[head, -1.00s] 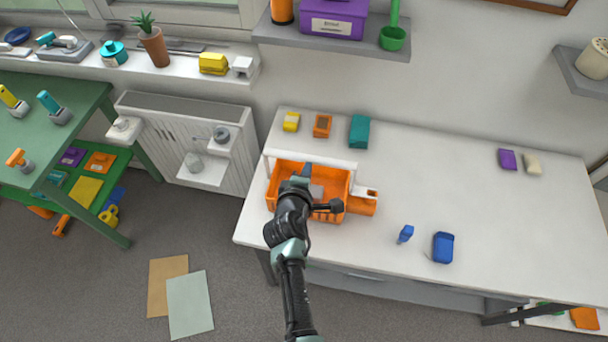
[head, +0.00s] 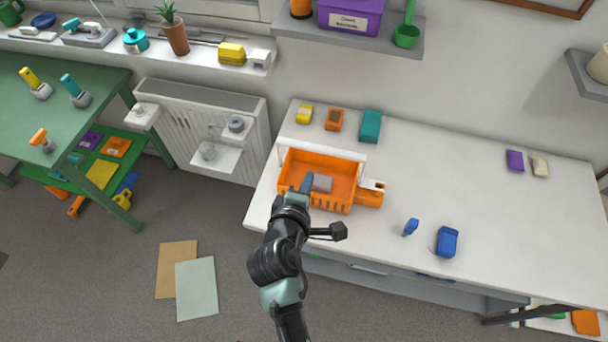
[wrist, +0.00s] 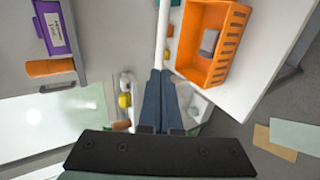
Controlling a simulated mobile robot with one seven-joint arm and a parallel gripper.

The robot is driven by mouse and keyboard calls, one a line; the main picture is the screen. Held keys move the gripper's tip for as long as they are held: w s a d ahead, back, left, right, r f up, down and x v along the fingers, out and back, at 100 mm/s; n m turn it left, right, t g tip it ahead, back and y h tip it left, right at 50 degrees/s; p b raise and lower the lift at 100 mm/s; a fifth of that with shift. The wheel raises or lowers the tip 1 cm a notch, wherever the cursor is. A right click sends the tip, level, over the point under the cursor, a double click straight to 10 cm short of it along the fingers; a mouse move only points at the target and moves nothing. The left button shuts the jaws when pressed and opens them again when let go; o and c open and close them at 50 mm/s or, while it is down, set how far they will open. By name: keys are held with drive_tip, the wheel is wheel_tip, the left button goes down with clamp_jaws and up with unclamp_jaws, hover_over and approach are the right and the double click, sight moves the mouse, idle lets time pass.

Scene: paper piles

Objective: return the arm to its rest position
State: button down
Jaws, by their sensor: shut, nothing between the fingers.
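My gripper (wrist: 158,78) is shut and empty in the wrist view, its two dark fingers together. In the head view my gripper (head: 306,184) shows small at the front side of the orange basket (head: 342,208), with my arm reaching up from the bottom of the picture. The orange basket also shows in the wrist view (wrist: 228,22), to the right of the fingers. A grey block (head: 322,183) lies inside it. I cannot tell how far the fingertips are from the basket.
The white table (head: 480,200) holds a blue case (head: 447,241), a small blue item (head: 411,227) and several small boxes along the back. A shelf (head: 350,35) hangs above. A green workbench (head: 60,90) stands left.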

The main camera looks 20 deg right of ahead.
drive_tip(key=shift+r, duration=0.1)
drive_tip(key=w+a+r+m+t+y, duration=0.1)
drive_tip(key=w+a+r+m+t, duration=0.15)
drive_tip(key=r, duration=0.75)
drive_tip(key=w+a+r+m+t, duration=0.2)
drive_tip(key=w+r+t, duration=0.1)
drive_tip(key=r, duration=0.7)
drive_tip(key=w+a+r+m+t+y, duration=0.1)
drive_tip(key=w+a+r+m+t, duration=0.1)
drive_tip(key=r, duration=0.8)
drive_tip(key=s+a+r+m+t+y, duration=0.1)
drive_tip(key=s+r, duration=0.4)
drive_tip(key=r, duration=0.5)
drive_tip(key=s+a+r+m+t+y, duration=0.2)
drive_tip(key=s+r+t, duration=0.3)
drive_tip(key=r, duration=0.6)
drive_tip(key=s+a+r+m+t+y, duration=0.1)
drive_tip(key=s+a+r+m+t, duration=0.1)
drive_tip(key=r, duration=0.8)
drive_tip(key=s+a+t, duration=0.1)
drive_tip(key=s+t, duration=0.1)
drive_tip(key=s, duration=0.1)
drive_tip(key=shift+r+y, duration=0.25)
drive_tip(key=shift+y, duration=0.05)
